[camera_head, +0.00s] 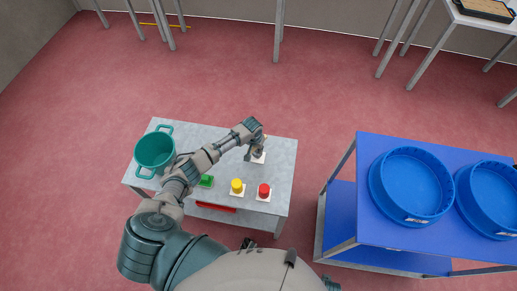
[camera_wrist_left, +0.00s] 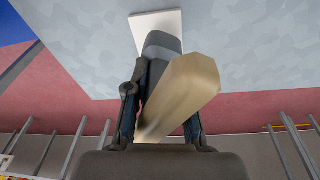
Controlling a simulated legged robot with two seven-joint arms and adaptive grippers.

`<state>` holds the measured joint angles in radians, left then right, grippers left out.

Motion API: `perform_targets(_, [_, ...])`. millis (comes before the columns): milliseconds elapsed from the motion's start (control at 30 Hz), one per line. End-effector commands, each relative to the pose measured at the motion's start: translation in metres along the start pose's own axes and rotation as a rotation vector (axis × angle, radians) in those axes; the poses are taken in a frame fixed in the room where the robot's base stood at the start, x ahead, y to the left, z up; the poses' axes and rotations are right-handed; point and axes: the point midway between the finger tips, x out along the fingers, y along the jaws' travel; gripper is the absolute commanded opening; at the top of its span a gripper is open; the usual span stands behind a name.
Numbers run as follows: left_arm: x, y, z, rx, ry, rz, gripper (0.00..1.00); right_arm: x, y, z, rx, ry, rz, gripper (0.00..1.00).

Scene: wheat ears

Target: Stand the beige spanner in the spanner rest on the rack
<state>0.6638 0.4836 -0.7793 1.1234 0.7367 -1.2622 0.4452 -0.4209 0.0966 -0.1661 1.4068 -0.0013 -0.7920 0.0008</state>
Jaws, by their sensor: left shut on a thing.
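The beige spanner (camera_wrist_left: 182,92) is a long beige bar in the left wrist view, with its blunt end towards the camera. My left gripper (camera_head: 257,152) is shut on it, with dark fingers on both sides in the left wrist view (camera_wrist_left: 162,115). The gripper is over the far right part of the grey table. A white square plate (camera_wrist_left: 157,22) lies on the table beyond the spanner, with a grey block (camera_wrist_left: 162,43) in front of it. I cannot tell whether this is the spanner rest. In the head view the spanner is hidden by my gripper. My right gripper is not in view.
On the grey table (camera_head: 277,172) are a teal pot (camera_head: 155,151) at the left, a green piece (camera_head: 206,181), a yellow knob (camera_head: 237,186) and a red knob (camera_head: 264,191) along the near edge. A blue table (camera_head: 350,205) with blue basins (camera_head: 411,187) stands at the right.

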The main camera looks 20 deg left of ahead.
Motion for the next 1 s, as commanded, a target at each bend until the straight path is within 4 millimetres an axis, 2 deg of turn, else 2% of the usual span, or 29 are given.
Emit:
perform_targets(600, [-0.0011, 0.0081, 0.0001, 0.003, 0.001, -0.007, 0.00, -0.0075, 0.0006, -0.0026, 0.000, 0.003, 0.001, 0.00])
perform_targets(1000, [0.0015, 0.0079, 0.0004, 0.003, 0.001, -0.008, 0.00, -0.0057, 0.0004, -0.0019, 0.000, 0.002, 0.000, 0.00])
